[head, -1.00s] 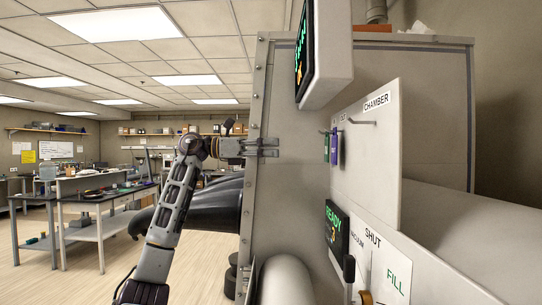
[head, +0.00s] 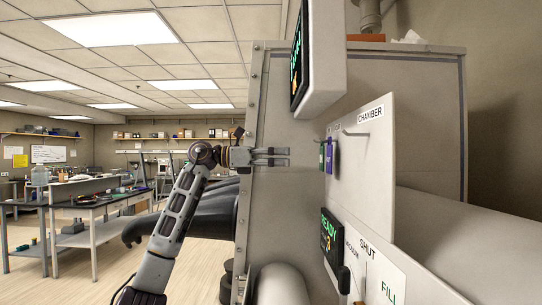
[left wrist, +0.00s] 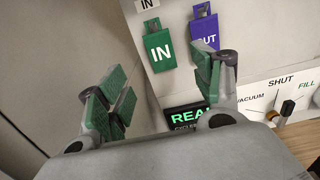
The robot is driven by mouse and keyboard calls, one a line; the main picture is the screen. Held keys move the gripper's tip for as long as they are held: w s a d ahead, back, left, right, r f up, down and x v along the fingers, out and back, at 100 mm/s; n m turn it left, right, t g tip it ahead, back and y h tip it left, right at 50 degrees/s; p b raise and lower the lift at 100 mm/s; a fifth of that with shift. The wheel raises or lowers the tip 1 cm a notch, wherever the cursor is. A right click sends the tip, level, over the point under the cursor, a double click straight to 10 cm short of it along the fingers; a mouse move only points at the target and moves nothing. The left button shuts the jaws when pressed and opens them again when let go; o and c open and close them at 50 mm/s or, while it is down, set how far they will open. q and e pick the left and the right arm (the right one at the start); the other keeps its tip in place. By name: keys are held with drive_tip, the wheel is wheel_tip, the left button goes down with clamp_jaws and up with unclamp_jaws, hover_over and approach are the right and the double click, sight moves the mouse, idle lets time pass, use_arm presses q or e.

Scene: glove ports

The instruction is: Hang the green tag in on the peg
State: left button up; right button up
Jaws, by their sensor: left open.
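The green tag (head: 321,155), marked IN, hangs on the upright panel, and it shows large in the left wrist view (left wrist: 160,49). A purple tag (head: 329,156) hangs beside it, and in the left wrist view (left wrist: 203,30) a finger partly covers it. A bare peg (head: 356,134) sticks out below the CHAMBER label. My left gripper (head: 288,157) is open and empty, left of the tags and apart from them. In the left wrist view its green-padded fingers (left wrist: 163,92) stand wide apart, with the green tag beyond the gap. My right gripper is not in view.
A display box (head: 320,65) juts out above the tags. A lit READY display (head: 331,238) and a SHUT/FILL valve panel (head: 372,270) sit below. A dark glove (head: 205,215) hangs from the chamber's side, behind my left arm.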

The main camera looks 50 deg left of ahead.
sight(321, 155)
use_arm(q)
drive_tip(key=p+x, duration=0.2)
drive_tip(key=x, duration=0.4)
drive_tip(key=shift+w+d+r+p, duration=0.15)
drive_tip(key=shift+w+d+p, duration=0.1)
drive_tip(key=shift+w+p, duration=0.05)
drive_tip(key=shift+p+x, duration=0.4)
drive_tip(key=shift+x, duration=0.7)
drive_tip(key=shift+w+d, duration=0.1)
drive_tip(key=shift+w, duration=0.05)
drive_tip(key=shift+w+d, duration=0.1)
drive_tip(key=shift+w, duration=0.05)
drive_tip(key=shift+c, duration=1)
drive_tip(key=c, duration=0.9)
drive_tip(key=shift+r, duration=0.1)
drive_tip(key=shift+s+a, duration=0.35)
drive_tip(key=shift+s, duration=0.05)
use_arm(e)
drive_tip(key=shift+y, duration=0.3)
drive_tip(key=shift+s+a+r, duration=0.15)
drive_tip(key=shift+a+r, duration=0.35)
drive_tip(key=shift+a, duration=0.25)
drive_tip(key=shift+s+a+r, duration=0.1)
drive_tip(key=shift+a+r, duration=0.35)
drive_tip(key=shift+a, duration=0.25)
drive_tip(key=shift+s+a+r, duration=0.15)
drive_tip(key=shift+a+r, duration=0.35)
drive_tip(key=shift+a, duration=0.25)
